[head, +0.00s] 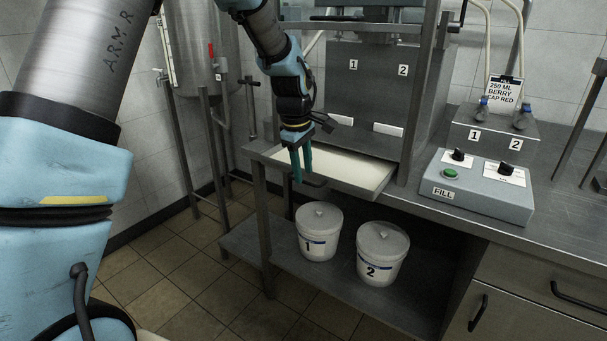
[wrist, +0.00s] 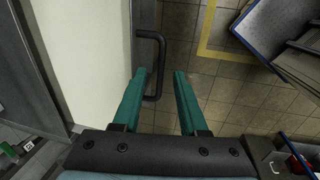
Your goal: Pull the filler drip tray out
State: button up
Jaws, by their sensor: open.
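The filler drip tray (head: 381,196) is a shallow metal tray with a pale inside, lying under the filler's two numbered stations. A black bar handle (head: 315,182) sticks out from its front edge. In the wrist view the tray's pale inside (wrist: 85,50) fills the left, and the handle (wrist: 161,60) projects to the right of its rim. My gripper (head: 301,177) points down at the handle, with teal fingers open. In the wrist view the fingertips (wrist: 161,73) lie on either side of the handle's outer bar. I cannot tell whether either finger touches it.
Two white lidded buckets, 1 (head: 319,232) and 2 (head: 382,254), stand on the shelf below the tray. A grey FILL control box (head: 480,186) sits on the bench to the right. A steel vessel on legs (head: 203,45) stands behind left. The tiled floor (head: 165,295) in front is clear.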

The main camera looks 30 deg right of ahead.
notch_tip(320, 180, up, 9)
jog(key=a+b, duration=0.1)
jog(key=shift+s+a, duration=0.25)
jog(key=shift+s, duration=0.15)
jog(key=w+a+f+m, duration=0.1)
jog(key=a+f, duration=0.1)
jog(key=a, duration=0.8)
jog(key=w+a+f+m, duration=0.1)
jog(key=a+m, duration=0.1)
jog(key=a, duration=0.8)
jog(key=s+a+f+m, duration=0.2)
jog(key=s+a, duration=0.2)
jog(key=a, duration=0.4)
jog(key=s+a+f+m+y+p, duration=0.1)
jog(key=s+a+f, duration=0.1)
jog(key=s+a, duration=0.3)
jog(key=a, duration=0.3)
jog(key=shift+s+a+m+t+y, duration=0.15)
jog(key=shift+a+m+t+y, duration=0.15)
jog(key=shift+m, duration=0.1)
